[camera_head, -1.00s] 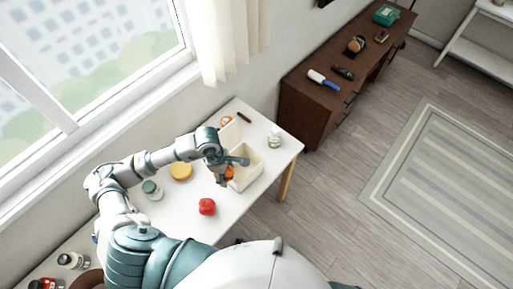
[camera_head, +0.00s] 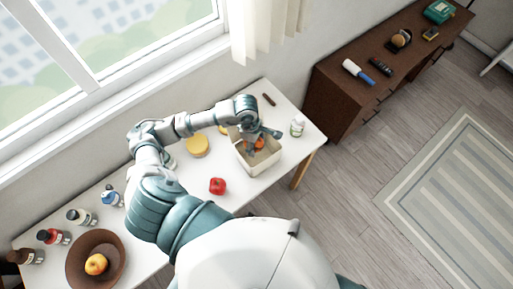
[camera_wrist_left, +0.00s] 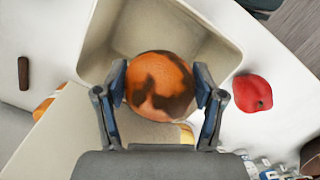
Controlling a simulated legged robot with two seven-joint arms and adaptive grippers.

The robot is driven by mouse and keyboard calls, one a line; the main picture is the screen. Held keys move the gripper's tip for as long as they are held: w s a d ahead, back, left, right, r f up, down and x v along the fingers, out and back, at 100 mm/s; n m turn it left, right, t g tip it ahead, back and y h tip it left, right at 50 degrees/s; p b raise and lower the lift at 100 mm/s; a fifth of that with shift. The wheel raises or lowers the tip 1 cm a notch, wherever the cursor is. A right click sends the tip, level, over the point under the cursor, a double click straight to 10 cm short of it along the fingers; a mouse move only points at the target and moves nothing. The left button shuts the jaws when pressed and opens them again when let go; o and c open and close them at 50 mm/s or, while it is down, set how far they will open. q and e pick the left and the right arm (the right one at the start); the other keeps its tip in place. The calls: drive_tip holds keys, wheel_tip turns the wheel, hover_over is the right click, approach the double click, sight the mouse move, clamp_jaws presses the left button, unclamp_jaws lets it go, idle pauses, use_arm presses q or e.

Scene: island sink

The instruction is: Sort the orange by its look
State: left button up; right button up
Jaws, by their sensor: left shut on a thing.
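My left gripper (camera_head: 256,141) is shut on an orange (camera_wrist_left: 160,86) with large dark brown patches on its skin. The orange also shows in the head view (camera_head: 260,144), small and partly covered by the fingers. In the wrist view one finger presses on each side of it. The gripper and orange are over the opening of a cream box (camera_head: 262,167), which also shows in the wrist view (camera_wrist_left: 205,38). I cannot tell how far down inside the box the orange is. My right gripper is not in view.
A red fruit or vegetable (camera_head: 217,186) lies left of the box.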

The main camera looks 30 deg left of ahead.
use_arm(q)
drive_tip(key=shift+a+f, duration=0.1)
drive_tip(key=shift+a, duration=0.1)
drive_tip(key=o, duration=1.1)
drive_tip(key=shift+o, duration=1.3)
drive_tip(key=shift+d, duration=0.25)
drive_tip(key=r, duration=0.4)
drive_tip(key=a+r, duration=0.1)
drive_tip(key=r, duration=0.6)
drive_tip(key=shift+a+r, duration=0.4)
